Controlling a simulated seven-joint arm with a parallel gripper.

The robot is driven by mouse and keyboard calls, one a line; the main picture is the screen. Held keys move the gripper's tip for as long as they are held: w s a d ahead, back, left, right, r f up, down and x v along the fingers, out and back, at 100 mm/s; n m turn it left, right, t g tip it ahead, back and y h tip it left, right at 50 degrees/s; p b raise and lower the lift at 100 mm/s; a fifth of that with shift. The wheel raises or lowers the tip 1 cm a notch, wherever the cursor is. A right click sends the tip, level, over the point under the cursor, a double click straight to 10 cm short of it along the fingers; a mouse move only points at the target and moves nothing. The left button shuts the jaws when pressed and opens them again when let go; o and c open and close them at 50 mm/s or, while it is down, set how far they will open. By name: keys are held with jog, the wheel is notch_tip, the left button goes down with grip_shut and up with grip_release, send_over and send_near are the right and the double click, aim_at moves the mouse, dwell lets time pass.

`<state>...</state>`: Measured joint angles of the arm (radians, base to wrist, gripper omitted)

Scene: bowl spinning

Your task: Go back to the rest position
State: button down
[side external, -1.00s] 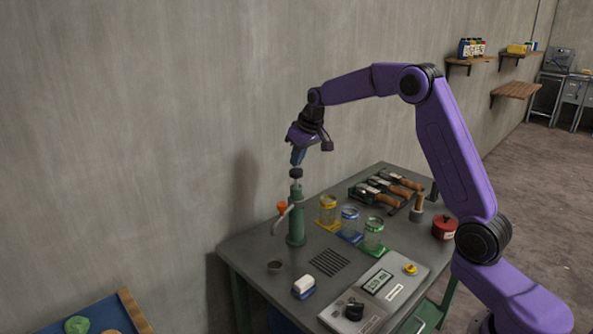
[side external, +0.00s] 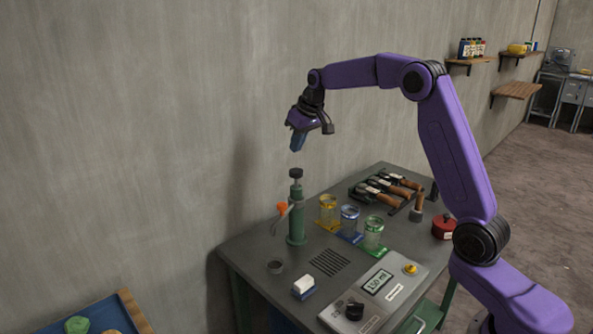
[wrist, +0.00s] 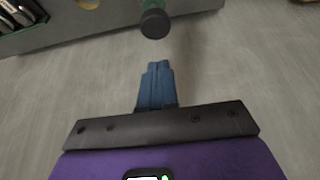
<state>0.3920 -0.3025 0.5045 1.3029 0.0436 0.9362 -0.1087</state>
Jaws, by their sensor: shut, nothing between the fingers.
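My gripper (side external: 297,142) has blue fingers and is shut with nothing between them. In the side external view it hangs in the air above the green pump (side external: 296,215), clear of its black top knob (side external: 296,173). In the wrist view the shut fingers (wrist: 156,75) point toward the black knob (wrist: 155,24), with a gap between. The green body below the knob is mostly hidden there.
The pump stands on a grey table (side external: 245,245). To its right are a yellow jar (side external: 327,210), a blue jar (side external: 349,217) and a green jar (side external: 373,231). A control panel (side external: 375,290) lies at the front. A rack of wooden-handled tools (side external: 385,188) sits behind. The air around my gripper is clear.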

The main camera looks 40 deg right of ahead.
jog(key=shift+r, duration=0.85)
jog(key=s+a+f+n+g+y, duration=0.15)
jog(key=s+a+n, duration=0.45)
jog(key=s+a, duration=1.25)
jog(key=s+d+f+n+g, duration=0.1)
jog(key=s+f+n, duration=0.1)
jog(key=s, duration=0.7)
jog(key=s+d+f+n+g, duration=0.1)
jog(key=s+f+n, duration=0.1)
jog(key=s, duration=0.8)
jog(key=s+d+f+n+g+h, duration=0.1)
jog(key=s+d+f+n, duration=0.1)
jog(key=s, duration=0.7)
jog(key=shift+s+f+n, duration=0.15)
jog(key=shift+f+n, duration=0.15)
jog(key=shift+f, duration=0.35)
